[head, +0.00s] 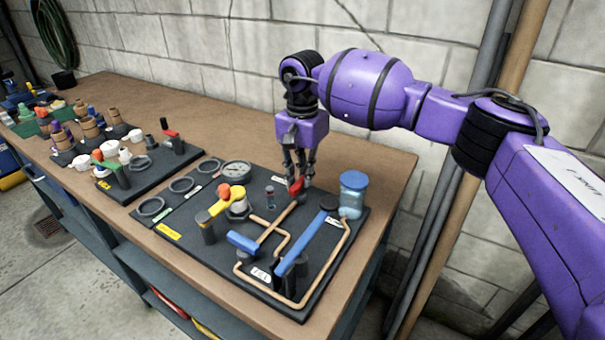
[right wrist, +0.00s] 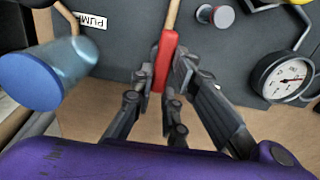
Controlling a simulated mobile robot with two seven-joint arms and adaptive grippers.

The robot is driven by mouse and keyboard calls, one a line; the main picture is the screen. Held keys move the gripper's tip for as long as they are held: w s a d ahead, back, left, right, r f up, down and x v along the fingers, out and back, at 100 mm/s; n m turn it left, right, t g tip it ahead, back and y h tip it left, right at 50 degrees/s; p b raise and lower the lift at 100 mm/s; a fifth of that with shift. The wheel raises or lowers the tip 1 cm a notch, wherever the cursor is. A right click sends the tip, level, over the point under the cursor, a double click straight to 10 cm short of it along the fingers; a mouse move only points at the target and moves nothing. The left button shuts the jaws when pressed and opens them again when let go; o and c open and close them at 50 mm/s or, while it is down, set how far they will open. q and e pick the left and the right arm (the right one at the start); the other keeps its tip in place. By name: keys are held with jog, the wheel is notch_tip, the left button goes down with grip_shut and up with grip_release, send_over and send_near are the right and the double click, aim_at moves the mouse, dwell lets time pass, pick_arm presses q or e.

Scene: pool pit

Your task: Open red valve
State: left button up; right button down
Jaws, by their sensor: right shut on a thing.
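The red valve handle (head: 297,187) is at the back of the dark board, near the wall side, on a copper pipe. My right gripper (head: 299,180) comes down on it from above. In the right wrist view the red handle (right wrist: 165,62) lies between the fingers of my right gripper (right wrist: 166,82), which are shut on it. The handle lines up with the copper pipe in that view. The valve body beneath the handle is hidden. My left gripper is not in view.
The dark board (head: 180,227) also carries a blue lever (head: 302,248), a yellow handle (head: 226,199), a pressure gauge (head: 236,171) and a blue-lidded jar (head: 352,194) right of my gripper. A second board (head: 150,177) stands further left on the wooden bench (head: 378,165). A block wall is behind.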

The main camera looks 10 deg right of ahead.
aim_at(302, 178)
jog(key=c, duration=1.7)
grip_release()
notch_tip(302, 178, up, 12)
